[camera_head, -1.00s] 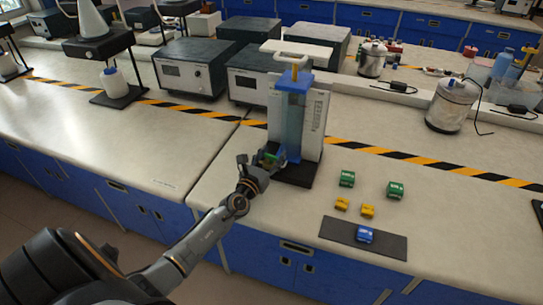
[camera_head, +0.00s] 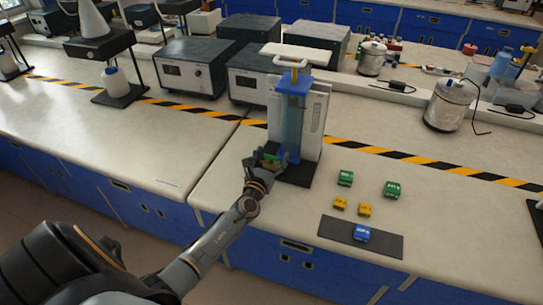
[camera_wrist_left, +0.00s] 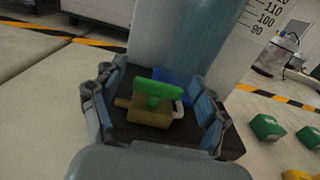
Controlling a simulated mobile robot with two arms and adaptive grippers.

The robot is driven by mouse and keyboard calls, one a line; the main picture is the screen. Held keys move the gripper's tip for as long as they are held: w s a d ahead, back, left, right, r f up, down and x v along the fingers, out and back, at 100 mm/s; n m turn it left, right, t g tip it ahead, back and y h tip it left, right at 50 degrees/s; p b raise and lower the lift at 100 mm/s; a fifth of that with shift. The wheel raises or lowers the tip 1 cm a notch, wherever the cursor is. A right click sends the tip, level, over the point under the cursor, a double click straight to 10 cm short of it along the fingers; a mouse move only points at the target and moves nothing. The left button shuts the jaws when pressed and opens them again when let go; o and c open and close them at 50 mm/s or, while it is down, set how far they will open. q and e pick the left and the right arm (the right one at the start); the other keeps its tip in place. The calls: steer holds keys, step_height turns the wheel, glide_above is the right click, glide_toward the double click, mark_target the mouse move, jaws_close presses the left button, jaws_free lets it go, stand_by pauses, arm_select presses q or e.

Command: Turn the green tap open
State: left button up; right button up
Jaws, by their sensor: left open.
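The green tap (camera_wrist_left: 160,90) has a green handle on a brass-coloured body (camera_wrist_left: 150,112), low at the front of a tall clear column with a blue collar (camera_head: 294,86). It shows small in the head view (camera_head: 271,159). My left gripper (camera_wrist_left: 156,100) is open, with one finger on each side of the tap and gaps between the pads and the handle. In the head view the left gripper (camera_head: 266,163) is at the column's foot and partly hides the tap. My right gripper does not show.
The column stands on a dark base (camera_head: 298,177). Right of it are green blocks (camera_head: 392,189), yellow blocks (camera_head: 340,203) and a blue block (camera_head: 361,233) on a dark mat (camera_head: 391,243). Grey instrument boxes (camera_head: 188,66) stand behind. The bench left of the gripper is clear.

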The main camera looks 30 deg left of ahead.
arm_select(q)
steer(key=shift+s, duration=0.1)
steer(key=shift+s+d+f, duration=0.1)
steer(key=shift+s+d, duration=0.05)
steer(key=shift+s, duration=0.2)
steer(key=v, duration=1)
steer(key=shift+s, duration=0.2)
steer(key=shift+s+d, duration=0.1)
steer(key=shift+s, duration=0.25)
